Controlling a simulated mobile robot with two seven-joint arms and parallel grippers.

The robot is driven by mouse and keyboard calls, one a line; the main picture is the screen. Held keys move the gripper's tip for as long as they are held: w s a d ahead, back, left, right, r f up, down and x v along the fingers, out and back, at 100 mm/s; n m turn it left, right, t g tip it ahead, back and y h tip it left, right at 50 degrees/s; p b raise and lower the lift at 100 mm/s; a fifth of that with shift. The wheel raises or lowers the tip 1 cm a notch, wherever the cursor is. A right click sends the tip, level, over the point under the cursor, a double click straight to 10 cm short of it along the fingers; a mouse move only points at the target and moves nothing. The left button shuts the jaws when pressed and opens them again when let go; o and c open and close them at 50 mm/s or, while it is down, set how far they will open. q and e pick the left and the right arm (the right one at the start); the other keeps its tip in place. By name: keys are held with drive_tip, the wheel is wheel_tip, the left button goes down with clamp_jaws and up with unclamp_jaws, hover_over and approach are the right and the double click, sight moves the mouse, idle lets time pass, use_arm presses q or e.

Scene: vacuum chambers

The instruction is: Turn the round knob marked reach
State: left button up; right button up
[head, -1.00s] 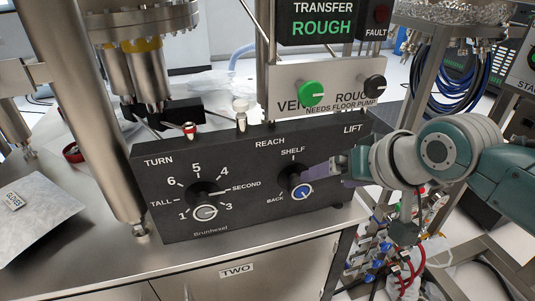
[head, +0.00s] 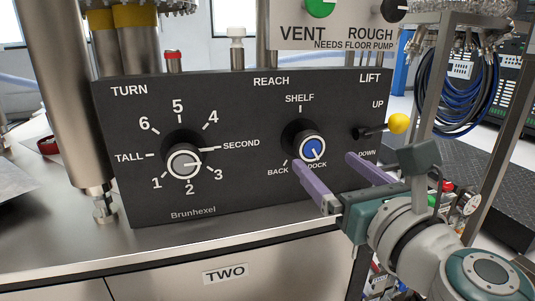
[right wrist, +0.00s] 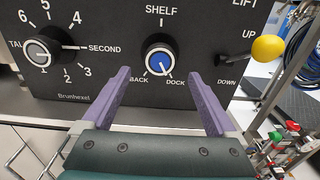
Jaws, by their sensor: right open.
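The reach knob (head: 311,147) is a round black knob with a blue face on the dark control box, under the words REACH and SHELF. Its white pointer line aims down and right, towards DOCK. It also shows in the right wrist view (right wrist: 160,60), ahead of my fingers. My right gripper (head: 323,161) is open and empty. Its two purple fingers are spread just below and to either side of the knob, and the knob shows between the fingertips (right wrist: 160,75) without visible contact. My left gripper is not in view.
The TURN knob (head: 184,163) with a grey face is left of the reach knob. The lift lever (head: 398,123) with a yellow ball sticks out on the right, close to my right finger. A metal cabinet top (head: 230,225) runs below the box. A post (head: 85,100) stands left.

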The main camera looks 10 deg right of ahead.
sight(312, 150)
drive_tip(key=w, duration=0.2)
drive_tip(key=w+b, duration=0.1)
drive_tip(key=w, duration=0.3)
drive_tip(key=shift+a, duration=0.25)
drive_tip(key=shift+s, duration=0.1)
drive_tip(key=shift+c, duration=0.3)
drive_tip(key=c, duration=1.3)
